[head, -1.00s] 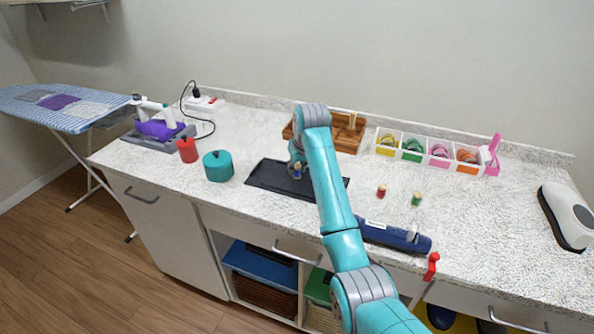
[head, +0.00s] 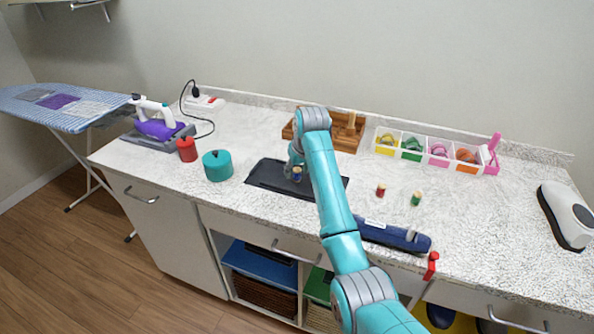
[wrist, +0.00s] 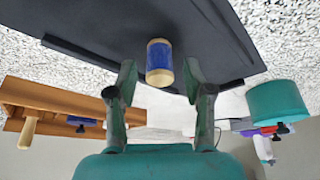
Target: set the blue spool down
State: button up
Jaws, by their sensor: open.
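The blue spool (head: 297,174), with pale wooden ends, is on the black tray (head: 265,175). In the wrist view the spool (wrist: 159,62) sits just past and between my fingertips, with a gap on both sides. My gripper (wrist: 160,78) is open around it and not visibly touching it. The dark tray (wrist: 215,30) fills the top of the wrist view. In the head view my arm hides part of the tray and most of the gripper.
A red spool (head: 381,190) and a green spool (head: 416,198) stand right of the tray. A teal round box (head: 218,166) and a red container (head: 187,150) are to its left. A wooden rack (head: 345,137) stands behind. A dark blue case (head: 395,236) lies near the front edge.

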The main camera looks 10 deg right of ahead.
jog(key=v, duration=1.1)
jog(key=shift+s+r, duration=0.2)
jog(key=shift+r, duration=0.15)
